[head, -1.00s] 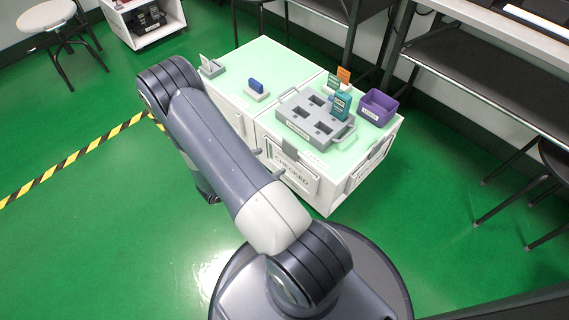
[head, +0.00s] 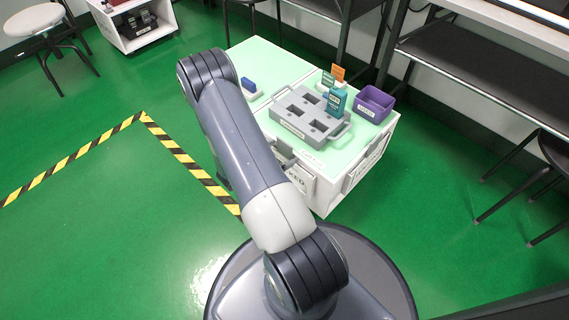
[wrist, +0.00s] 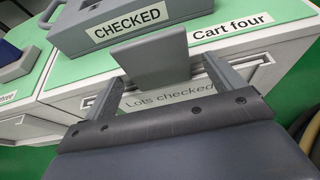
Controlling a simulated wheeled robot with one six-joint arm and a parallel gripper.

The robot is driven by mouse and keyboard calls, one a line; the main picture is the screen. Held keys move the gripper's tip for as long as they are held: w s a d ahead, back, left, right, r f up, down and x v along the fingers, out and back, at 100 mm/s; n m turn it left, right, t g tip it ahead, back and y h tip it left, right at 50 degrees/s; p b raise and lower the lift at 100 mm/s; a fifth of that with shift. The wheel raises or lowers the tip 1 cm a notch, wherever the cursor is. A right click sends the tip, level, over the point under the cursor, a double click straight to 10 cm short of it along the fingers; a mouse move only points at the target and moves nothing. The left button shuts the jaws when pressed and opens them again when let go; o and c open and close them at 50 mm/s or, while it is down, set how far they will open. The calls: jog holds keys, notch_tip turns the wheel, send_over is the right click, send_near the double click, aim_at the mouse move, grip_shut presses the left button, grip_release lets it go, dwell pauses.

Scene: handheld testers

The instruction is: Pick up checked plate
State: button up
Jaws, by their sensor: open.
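The grey plate marked CHECKED (head: 291,119) lies flat on the pale green top of the cart. It has several dark recesses and a loop handle at each end, and a teal tester (head: 336,101) stands in it. In the wrist view the plate (wrist: 85,32) shows at the top, its label facing me. My gripper (wrist: 160,88) is open, in front of the cart's near edge and apart from the plate. A grey slab (wrist: 155,60) at that edge shows between its fingers; I cannot tell if they touch it.
The cart front carries a "Lots checked" label (wrist: 172,101), and "Cart four" (wrist: 228,33) is on its top edge. A purple bin (head: 374,103) stands right of the plate, an orange card (head: 337,72) behind it, and a blue block (head: 249,86) to its left. Dark shelving borders the right.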

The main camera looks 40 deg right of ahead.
jog(key=shift+c, duration=0.2)
jog(key=c, duration=1.4)
jog(key=shift+r, duration=0.15)
